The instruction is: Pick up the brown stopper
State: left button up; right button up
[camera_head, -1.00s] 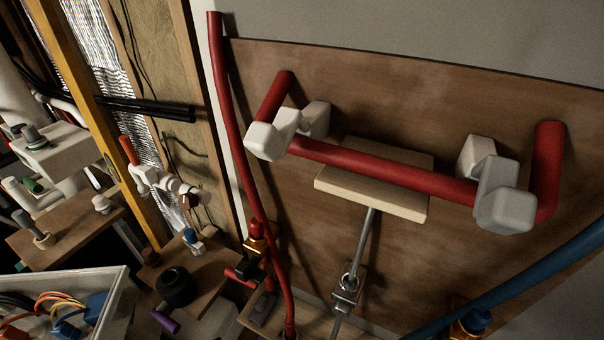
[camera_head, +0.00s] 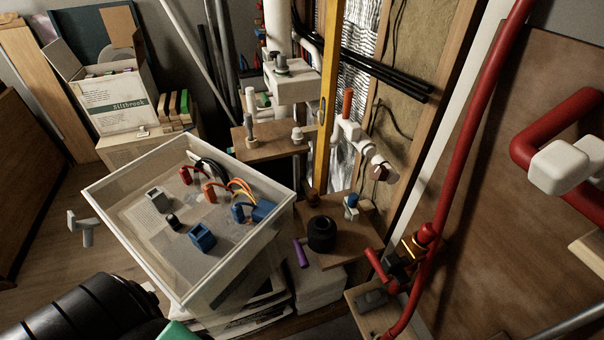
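Neither of my grippers shows in the head view.
A white-rimmed tray (camera_head: 140,258) with wires and blue blocks stands left of the board. A yellow level (camera_head: 328,90) rises behind the stopper. A black ribbed object (camera_head: 80,308) fills the lower left.

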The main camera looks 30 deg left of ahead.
aim_at(313, 199)
jog(key=u, duration=0.8)
jog(key=k, duration=0.1)
